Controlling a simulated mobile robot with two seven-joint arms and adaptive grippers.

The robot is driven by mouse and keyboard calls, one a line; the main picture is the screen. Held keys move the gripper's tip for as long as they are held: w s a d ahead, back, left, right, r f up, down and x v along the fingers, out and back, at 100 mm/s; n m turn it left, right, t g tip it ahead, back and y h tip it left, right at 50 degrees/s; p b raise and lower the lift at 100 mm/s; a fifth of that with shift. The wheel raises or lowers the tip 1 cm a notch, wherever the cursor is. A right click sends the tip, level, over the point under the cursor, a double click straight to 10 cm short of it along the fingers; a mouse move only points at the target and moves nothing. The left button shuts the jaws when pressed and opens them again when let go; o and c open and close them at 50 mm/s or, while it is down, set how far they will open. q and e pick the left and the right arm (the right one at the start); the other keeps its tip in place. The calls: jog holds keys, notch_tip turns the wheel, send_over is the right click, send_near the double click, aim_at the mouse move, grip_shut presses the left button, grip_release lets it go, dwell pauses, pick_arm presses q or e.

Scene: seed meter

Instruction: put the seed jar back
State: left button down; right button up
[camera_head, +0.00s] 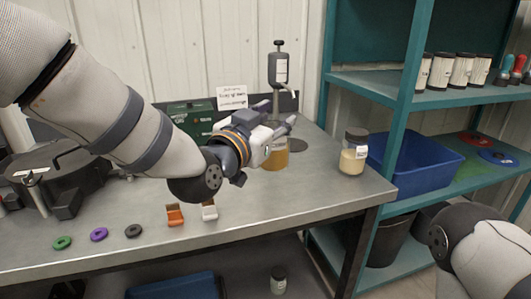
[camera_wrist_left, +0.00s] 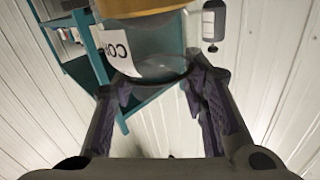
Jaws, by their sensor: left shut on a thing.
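My left gripper (camera_head: 279,116) is shut on a clear jar (camera_head: 275,158) with amber contents, over the back right of the metal table. In the left wrist view the jar (camera_wrist_left: 160,45) is between the two fingers, and its white label (camera_wrist_left: 117,48) starts with "CO". I cannot tell whether the jar's base touches the table. A second jar (camera_head: 353,155) with cream contents and a dark lid stands upright at the table's right end. Several dark-lidded jars (camera_head: 461,72) stand in a row on the teal shelf (camera_head: 450,99). My right gripper is out of view.
A green box (camera_head: 192,117) is behind my left arm. Coloured rings (camera_head: 99,234), an orange clip (camera_head: 175,215) and a white clip (camera_head: 209,210) lie in front. A blue bin (camera_head: 415,165) fills part of the lower shelf.

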pick_arm(q)
jog(key=w+f, duration=0.1)
jog(key=w+a+f, duration=0.1)
jog(key=f, duration=0.1)
jog(key=shift+w+f+b, duration=0.25)
jog(key=shift+b, duration=0.05)
jog(key=shift+w+a+f, duration=0.1)
jog(key=shift+w+f, duration=0.05)
jog(key=shift+f, duration=0.7)
jog(key=shift+w+a+f, duration=0.1)
jog(key=shift+f, duration=0.75)
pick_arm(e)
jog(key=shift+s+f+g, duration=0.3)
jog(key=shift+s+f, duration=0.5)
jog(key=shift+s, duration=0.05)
pick_arm(q)
jog(key=shift+f, duration=0.1)
jog(key=shift+f, duration=0.1)
jog(key=c, duration=1)
grip_release()
jog(key=shift+o, duration=0.2)
